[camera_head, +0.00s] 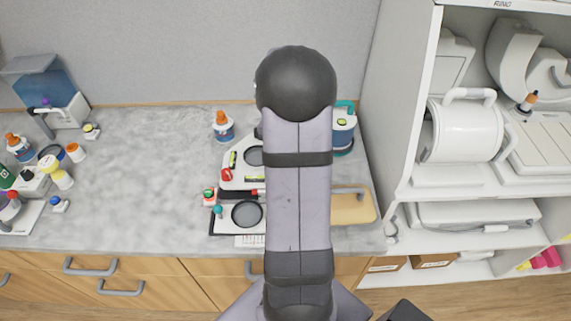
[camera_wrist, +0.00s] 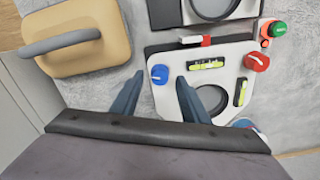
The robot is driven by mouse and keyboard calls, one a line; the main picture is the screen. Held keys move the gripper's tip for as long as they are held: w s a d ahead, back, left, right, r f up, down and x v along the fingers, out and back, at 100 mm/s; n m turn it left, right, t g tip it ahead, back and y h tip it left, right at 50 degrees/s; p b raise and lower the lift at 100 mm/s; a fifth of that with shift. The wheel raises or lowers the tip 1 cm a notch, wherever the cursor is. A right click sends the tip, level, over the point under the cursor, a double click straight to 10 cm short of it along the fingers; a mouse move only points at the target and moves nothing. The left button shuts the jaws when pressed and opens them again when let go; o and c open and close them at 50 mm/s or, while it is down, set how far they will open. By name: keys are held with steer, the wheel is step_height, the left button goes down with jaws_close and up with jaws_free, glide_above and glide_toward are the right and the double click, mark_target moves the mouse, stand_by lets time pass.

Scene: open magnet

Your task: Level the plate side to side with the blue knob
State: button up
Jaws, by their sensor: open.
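The white plate (camera_wrist: 228,52) lies on the worktop with a round dark opening. It carries a blue knob (camera_wrist: 159,74), a red knob (camera_wrist: 256,62) and two yellow-green bubble levels, one lying crosswise (camera_wrist: 205,64) and one lengthwise (camera_wrist: 240,92). Their bubbles are too small to read. My gripper (camera_wrist: 159,77) is open, its two dark blue fingers apart with the blue knob seen between their tips. I cannot tell how far above the knob they are. In the head view the plate (camera_head: 241,173) shows left of my arm, which hides the blue knob.
A tan block with a grey handle (camera_wrist: 85,40) stands beside the plate. A second device with a round dark dish (camera_head: 246,214) is at the plate's near side. A green-capped button (camera_wrist: 278,29) stands close by. The worktop left of the plate (camera_head: 140,175) is mostly clear.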

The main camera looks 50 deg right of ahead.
steer(key=shift+f, duration=0.75)
steer(key=shift+c, duration=0.2)
jaws_close()
steer(key=shift+m, duration=0.4)
steer(key=shift+m+p, duration=0.4)
steer(key=shift+m, duration=2.4)
steer(key=shift+o, duration=0.2)
jaws_free()
